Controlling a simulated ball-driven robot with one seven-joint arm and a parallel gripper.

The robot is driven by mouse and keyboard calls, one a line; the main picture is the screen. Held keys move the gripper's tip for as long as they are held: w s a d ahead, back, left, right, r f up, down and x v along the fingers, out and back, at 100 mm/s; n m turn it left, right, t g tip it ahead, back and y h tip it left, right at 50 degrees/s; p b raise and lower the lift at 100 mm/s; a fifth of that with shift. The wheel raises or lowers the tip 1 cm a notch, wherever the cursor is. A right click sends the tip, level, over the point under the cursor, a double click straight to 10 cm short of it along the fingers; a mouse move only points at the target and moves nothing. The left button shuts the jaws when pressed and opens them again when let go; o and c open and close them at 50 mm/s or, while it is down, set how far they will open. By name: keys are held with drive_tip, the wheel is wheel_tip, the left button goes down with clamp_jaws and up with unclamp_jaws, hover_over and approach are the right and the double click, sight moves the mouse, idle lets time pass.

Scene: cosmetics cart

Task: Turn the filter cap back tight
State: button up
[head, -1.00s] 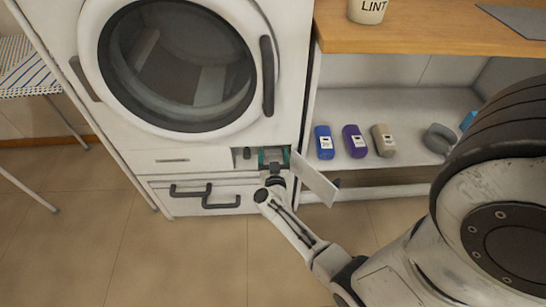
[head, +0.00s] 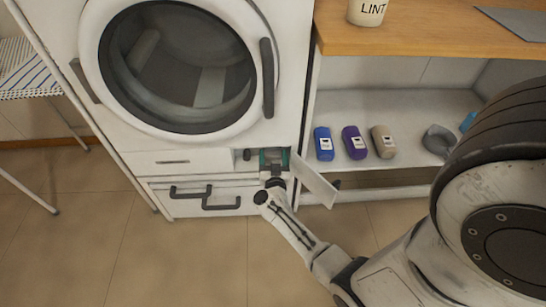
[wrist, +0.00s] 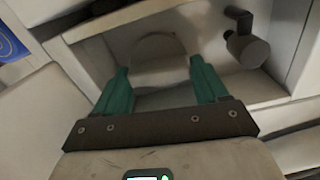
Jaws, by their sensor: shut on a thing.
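In the head view my gripper (head: 274,160) is inside the compartment opening and hides most of the cap. I cannot tell how far the cap is screwed in.
A dark knob-like fitting (wrist: 245,45) is to the right of the cap in the wrist view. The open white flap (head: 315,182) hangs right of the compartment. Dark handles (head: 205,197) are below left. Blue (head: 323,145), purple (head: 354,143) and beige (head: 383,142) bottles lie on the shelf.

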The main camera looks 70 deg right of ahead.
drive_tip(key=m, duration=0.4)
drive_tip(key=shift+s, duration=0.1)
drive_tip(key=m, duration=0.3)
drive_tip(key=shift+f+m, duration=0.15)
drive_tip(key=shift+m, duration=0.15)
drive_tip(key=m, duration=0.4)
drive_tip(key=shift+s+d+f+m, duration=0.1)
drive_tip(key=shift+m, duration=0.2)
drive_tip(key=shift+m+b, duration=0.6)
drive_tip(key=shift+m, duration=1.3)
drive_tip(key=o, duration=0.7)
